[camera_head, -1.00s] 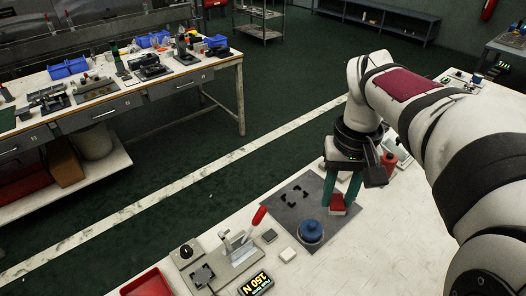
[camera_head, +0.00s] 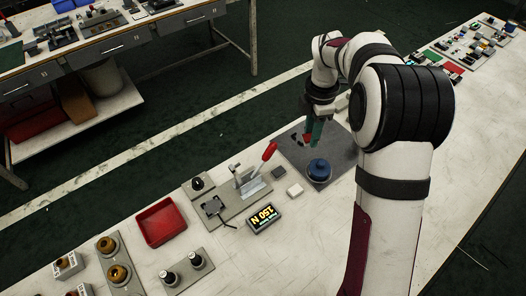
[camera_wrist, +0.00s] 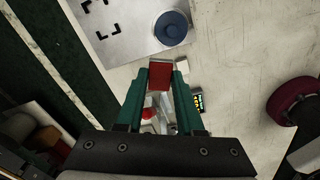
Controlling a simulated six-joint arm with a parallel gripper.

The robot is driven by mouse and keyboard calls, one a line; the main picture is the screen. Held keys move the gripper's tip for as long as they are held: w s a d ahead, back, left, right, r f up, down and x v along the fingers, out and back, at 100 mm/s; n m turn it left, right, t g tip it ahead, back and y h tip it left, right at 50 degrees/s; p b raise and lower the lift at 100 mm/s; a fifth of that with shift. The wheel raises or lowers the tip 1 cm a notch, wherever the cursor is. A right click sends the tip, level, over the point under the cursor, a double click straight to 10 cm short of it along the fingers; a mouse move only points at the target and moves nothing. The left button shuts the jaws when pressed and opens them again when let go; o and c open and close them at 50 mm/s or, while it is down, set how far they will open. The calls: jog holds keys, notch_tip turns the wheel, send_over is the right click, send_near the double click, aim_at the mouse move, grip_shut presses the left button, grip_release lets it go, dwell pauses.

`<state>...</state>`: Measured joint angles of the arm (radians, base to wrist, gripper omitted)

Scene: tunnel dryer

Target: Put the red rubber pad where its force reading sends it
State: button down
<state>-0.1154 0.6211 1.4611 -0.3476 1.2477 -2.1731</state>
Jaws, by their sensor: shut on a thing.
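My gripper (camera_wrist: 160,78) is shut on the red rubber pad (camera_wrist: 160,76), held between its teal fingertips. In the head view, the pad (camera_head: 306,138) is a small red patch, partly hidden by a finger, over the grey mat (camera_head: 342,140). The wrist view shows the pad off the table, clear of the mat. The force display (camera_head: 262,218) shows yellow characters that read 150 N, upside down in the head view. A test stand (camera_head: 238,200) with a red-handled lever (camera_head: 269,152) stands beside the display. An empty-looking red tray (camera_head: 160,222) lies left of the stand.
A blue round knob-like object (camera_head: 319,170) sits on the mat. A white block (camera_head: 294,190) and a dark block (camera_head: 279,172) lie between stand and mat. Ring fixtures (camera_head: 118,273) and a black-knobbed plate (camera_head: 182,270) stand at lower left.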

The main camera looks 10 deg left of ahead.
jog(key=w+a+f+n, duration=0.1)
jog(key=a+f, duration=0.2)
jog(key=a, duration=0.1)
jog(key=w+a+f+n, duration=0.1)
jog(key=a+f+n, duration=0.1)
jog(key=a+f, duration=0.2)
jog(key=w+a+f+n, duration=0.1)
jog(key=a+f, duration=0.2)
jog(key=a, duration=0.1)
jog(key=shift+w+a+f+n, duration=0.15)
jog(key=shift+w+n, duration=0.1)
jog(key=shift+n, duration=0.15)
jog(key=shift+a+f, duration=0.15)
jog(key=shift+f, duration=0.95)
jog(key=shift+a+f, duration=0.15)
jog(key=shift+f, duration=0.9)
jog(key=shift+f, duration=0.1)
jog(key=c, duration=0.5)
grip_release()
jog(key=shift+c, duration=0.2)
jog(key=shift+w, duration=0.1)
